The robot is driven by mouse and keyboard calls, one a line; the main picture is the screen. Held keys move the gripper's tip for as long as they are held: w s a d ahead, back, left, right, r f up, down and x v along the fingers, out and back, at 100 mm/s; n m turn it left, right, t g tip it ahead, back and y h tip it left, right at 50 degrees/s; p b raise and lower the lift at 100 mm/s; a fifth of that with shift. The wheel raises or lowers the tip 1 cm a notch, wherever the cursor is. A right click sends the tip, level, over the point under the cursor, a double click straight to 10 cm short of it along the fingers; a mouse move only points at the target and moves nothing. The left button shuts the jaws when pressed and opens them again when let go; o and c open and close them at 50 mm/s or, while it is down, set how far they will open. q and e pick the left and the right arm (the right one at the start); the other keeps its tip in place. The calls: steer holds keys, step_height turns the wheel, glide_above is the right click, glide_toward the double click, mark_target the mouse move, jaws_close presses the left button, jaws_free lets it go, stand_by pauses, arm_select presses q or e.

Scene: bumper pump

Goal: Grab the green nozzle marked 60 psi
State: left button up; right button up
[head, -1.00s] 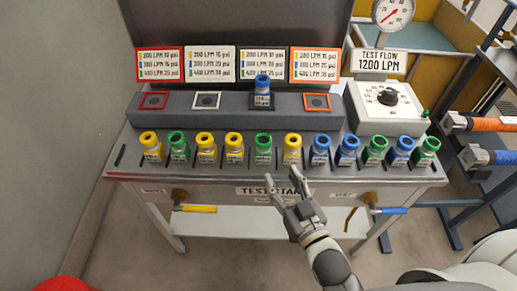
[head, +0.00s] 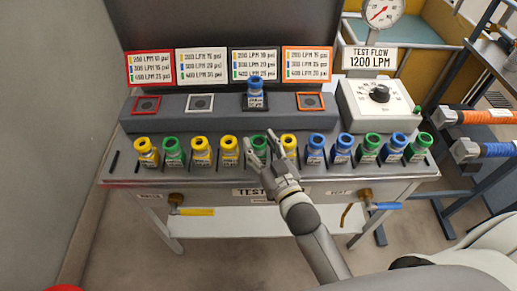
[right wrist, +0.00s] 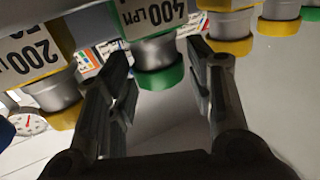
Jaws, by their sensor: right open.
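Several green nozzles stand in the row on the test stand. One is at the left (head: 174,158), one is in the middle (head: 259,143), and two are at the right (head: 371,147) (head: 419,144). Their psi marks are too small to read in the head view. My right gripper (head: 265,151) is open at the middle green nozzle and partly covers it. In the right wrist view a green nozzle (right wrist: 158,52) labelled 400 LPM lies ahead between the open fingers (right wrist: 160,75); its psi line is not visible. My left gripper is not in view.
A yellow nozzle (head: 289,143) stands close on the right of the middle green one, and another yellow nozzle (head: 229,149) on its left. A blue nozzle (head: 256,90) sits on the raised block behind.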

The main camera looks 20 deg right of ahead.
steer(key=shift+w+a, duration=0.1)
steer(key=shift+w, duration=0.75)
steer(key=shift+c, duration=0.2)
steer(key=c, duration=0.9)
steer(key=shift+r, duration=0.1)
